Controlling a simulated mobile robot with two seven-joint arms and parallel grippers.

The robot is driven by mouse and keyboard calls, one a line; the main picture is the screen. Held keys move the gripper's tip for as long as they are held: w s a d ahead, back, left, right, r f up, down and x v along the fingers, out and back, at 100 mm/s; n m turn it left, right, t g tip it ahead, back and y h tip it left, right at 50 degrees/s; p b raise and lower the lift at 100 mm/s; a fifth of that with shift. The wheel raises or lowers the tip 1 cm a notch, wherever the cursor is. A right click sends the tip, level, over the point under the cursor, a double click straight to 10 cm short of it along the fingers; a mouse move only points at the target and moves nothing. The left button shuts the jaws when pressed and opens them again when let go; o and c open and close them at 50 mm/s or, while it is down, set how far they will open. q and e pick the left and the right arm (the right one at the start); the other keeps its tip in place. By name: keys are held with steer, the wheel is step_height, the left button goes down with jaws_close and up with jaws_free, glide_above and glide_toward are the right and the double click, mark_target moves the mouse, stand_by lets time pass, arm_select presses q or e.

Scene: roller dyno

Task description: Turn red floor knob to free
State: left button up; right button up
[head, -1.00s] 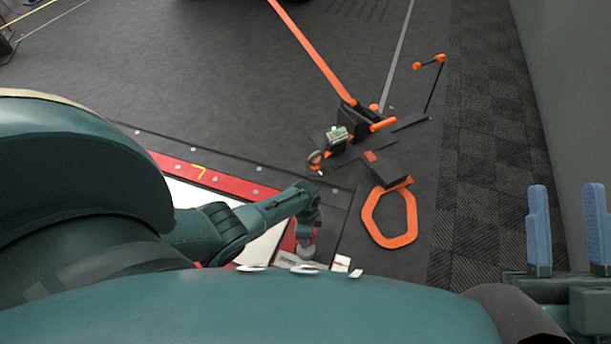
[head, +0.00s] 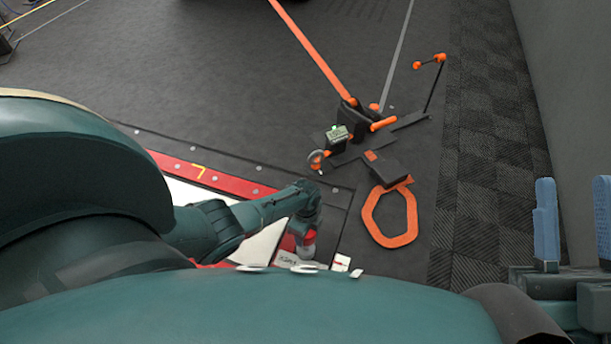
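My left arm reaches down toward the red-edged floor frame, and its wrist end (head: 305,212) is low over the frame's near right corner. A small red part (head: 309,237) shows just under that wrist, with a pale grey round part below it. I cannot tell whether the red part is the floor knob or whether it is being touched. The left fingers are not distinguishable. My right gripper (head: 575,222) is at the right edge, its two blue fingers apart with nothing between them, far from the frame.
A red border strip (head: 215,178) runs along the floor frame. Small white labels (head: 341,262) lie near the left wrist. An orange ring (head: 366,222), a black box (head: 394,172) and an orange-black device (head: 349,118) stand to the right. A grey wall (head: 570,90) bounds the right side.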

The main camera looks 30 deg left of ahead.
arm_select(q)
steer(key=o, duration=1)
arm_select(e)
steer(key=shift+f, duration=0.1)
arm_select(q)
steer(key=shift+r, duration=0.25)
step_height(320, 180, up, 5)
steer(key=p, duration=0.4)
steer(key=shift+r+p, duration=0.2)
steer(key=shift+p, duration=0.2)
step_height(320, 180, up, 7)
steer(key=p, duration=0.4)
steer(key=shift+r+p, duration=0.15)
steer(key=shift+p, duration=0.25)
arm_select(e)
steer(key=shift+s+d+f+m+g+h, duration=0.1)
steer(key=shift+s+f+m+g+h, duration=0.15)
steer(key=shift+f+m+g+h, duration=0.45)
steer(key=shift+s+d+f+m+g+h, duration=0.1)
steer(key=shift+s+f+m+h, duration=0.2)
steer(key=shift+f+h, duration=0.65)
steer(key=shift+s+f+m+g+h, duration=0.15)
steer(key=shift+f+m+g+h, duration=0.25)
steer(key=shift+f+m+h, duration=0.35)
steer(key=shift+f, duration=0.1)
